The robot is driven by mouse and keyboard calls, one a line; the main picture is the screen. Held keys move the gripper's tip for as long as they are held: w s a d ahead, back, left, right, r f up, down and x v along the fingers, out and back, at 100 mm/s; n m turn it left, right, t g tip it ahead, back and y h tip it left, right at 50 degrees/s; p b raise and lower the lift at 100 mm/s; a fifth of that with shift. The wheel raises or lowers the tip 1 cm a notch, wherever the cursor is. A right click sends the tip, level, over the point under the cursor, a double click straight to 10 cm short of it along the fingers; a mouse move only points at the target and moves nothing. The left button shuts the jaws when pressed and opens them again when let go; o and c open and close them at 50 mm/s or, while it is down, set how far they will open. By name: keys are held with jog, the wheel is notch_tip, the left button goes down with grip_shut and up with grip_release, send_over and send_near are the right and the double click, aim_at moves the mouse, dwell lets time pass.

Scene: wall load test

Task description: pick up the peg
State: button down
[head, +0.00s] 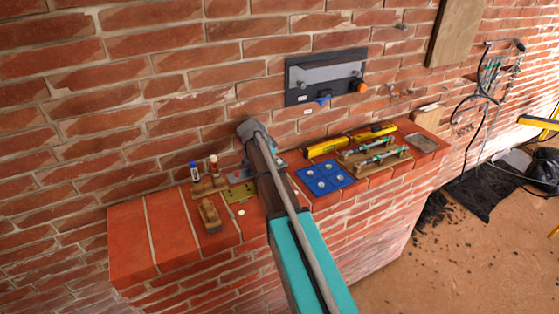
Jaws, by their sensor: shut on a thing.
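I cannot pick out the peg in the head view. My arm reaches up from the bottom middle over the brick ledge (150,232), and its grey end joint stands in front of the wall. My gripper's fingers do not show; my own arm hides that part of the ledge. What my gripper holds cannot be seen. A dark panel (293,96) with a grey plate (325,73), a blue piece (322,100) and an orange knob (361,88) is fixed on the brick wall.
Left of my arm, a blue-white tube (195,172), a red-white tube (214,166) and a wooden block (209,214) are on the ledge. Right of it are a blue tray (325,177), a yellow level (326,146) and a board with metal rods (372,152). The ledge's left end is bare.

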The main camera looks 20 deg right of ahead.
jog(key=shift+r, duration=0.1)
jog(key=shift+r+p, duration=0.9)
jog(key=shift+p, duration=0.1)
jog(key=s+a+r+p, duration=0.3)
jog(key=s+r+p, duration=0.8)
jog(key=s, duration=0.2)
jog(key=shift+s+a, duration=0.25)
jog(key=shift+s, duration=0.05)
